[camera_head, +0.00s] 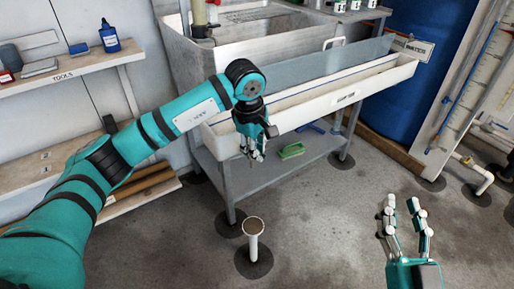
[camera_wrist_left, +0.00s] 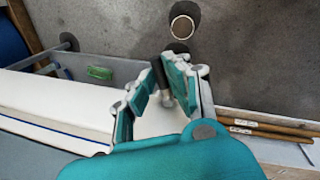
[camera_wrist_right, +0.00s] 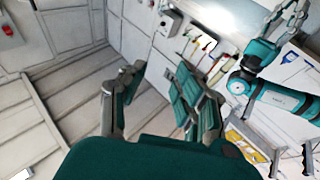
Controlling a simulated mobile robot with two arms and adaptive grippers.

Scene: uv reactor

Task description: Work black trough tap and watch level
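The long white trough (camera_head: 335,100) with a small label on its front slopes across the steel stand; its near end also shows in the left wrist view (camera_wrist_left: 50,115). My left gripper (camera_head: 252,152) points down at the trough's lower left end. In the left wrist view, a short dark grey stub (camera_wrist_left: 163,93), possibly the tap, shows between its spread fingers (camera_wrist_left: 160,85). I cannot tell whether they touch it. In the head view the arm and hand hide that spot. I cannot make out a liquid level in the trough. My right gripper (camera_head: 405,215) is open and empty, away from the trough.
A white standpipe (camera_head: 254,240) with a round open top rises from the floor below the trough end. A green brush (camera_head: 291,150) lies on the stand's lower shelf. The tool shelf (camera_head: 75,68) is at left, a blue barrel (camera_head: 402,75) at right.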

